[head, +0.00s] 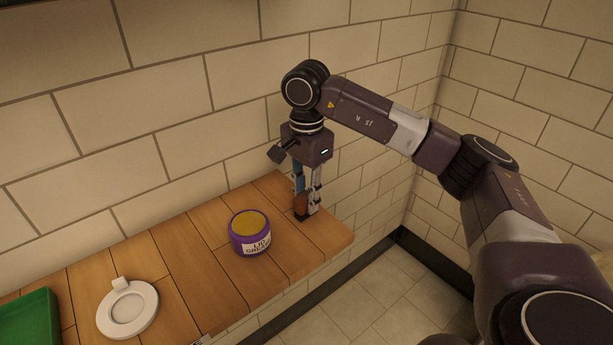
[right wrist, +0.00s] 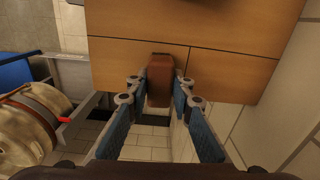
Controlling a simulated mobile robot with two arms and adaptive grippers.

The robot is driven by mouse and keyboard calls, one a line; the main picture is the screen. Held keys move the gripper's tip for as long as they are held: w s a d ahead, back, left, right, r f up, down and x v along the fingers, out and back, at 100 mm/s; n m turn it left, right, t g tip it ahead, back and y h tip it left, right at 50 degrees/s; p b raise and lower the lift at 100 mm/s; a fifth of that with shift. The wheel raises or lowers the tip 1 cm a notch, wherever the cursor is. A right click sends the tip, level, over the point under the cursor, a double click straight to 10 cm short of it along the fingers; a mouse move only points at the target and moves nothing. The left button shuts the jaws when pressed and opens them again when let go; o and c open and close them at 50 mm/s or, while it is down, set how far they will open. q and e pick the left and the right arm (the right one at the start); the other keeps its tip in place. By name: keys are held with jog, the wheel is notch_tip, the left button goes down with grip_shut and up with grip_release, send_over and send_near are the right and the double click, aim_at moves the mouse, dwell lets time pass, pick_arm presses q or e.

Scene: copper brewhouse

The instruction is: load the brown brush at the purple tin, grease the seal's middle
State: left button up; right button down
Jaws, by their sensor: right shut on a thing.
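The purple tin (head: 250,243) stands upright and open on the wooden shelf, with yellow-brown grease (head: 250,222) showing at its top and a white label in front. My right gripper (head: 306,203) is to the right of the tin, pointing down near the shelf's right end. It is shut on the brown brush (head: 301,212), which also shows between the fingertips in the right wrist view (right wrist: 160,82). I cannot tell whether the brush touches the shelf. A white round piece with a raised ring and a tab (head: 146,303), seemingly the seal, lies at the left. My left gripper is out of view.
A green tray (head: 40,318) is at the shelf's lower left. The brick wall (head: 180,150) runs close behind the shelf (head: 195,265). Bare wood lies between tin and white piece. The right wrist view shows a barrel-like object (right wrist: 35,122) and a blue object (right wrist: 14,73) off the shelf.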

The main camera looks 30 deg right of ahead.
notch_tip(320, 180, up, 8)
jog(key=p, duration=0.5)
jog(key=shift+f, duration=0.2)
jog(key=shift+f, duration=0.1)
dwell(0.9)
jog(key=a+r+n+p, duration=0.3)
jog(key=a+n, duration=0.1)
jog(key=a, duration=0.3)
jog(key=a+r+n+p, duration=0.2)
jog(key=a+n+p, duration=0.1)
jog(key=a+n, duration=0.3)
jog(key=m+b, duration=0.1)
jog(key=b, duration=0.2)
send_over(248, 222)
jog(key=shift+f, duration=3)
jog(key=shift+f+b, duration=0.35)
jog(key=shift+f, duration=0.05)
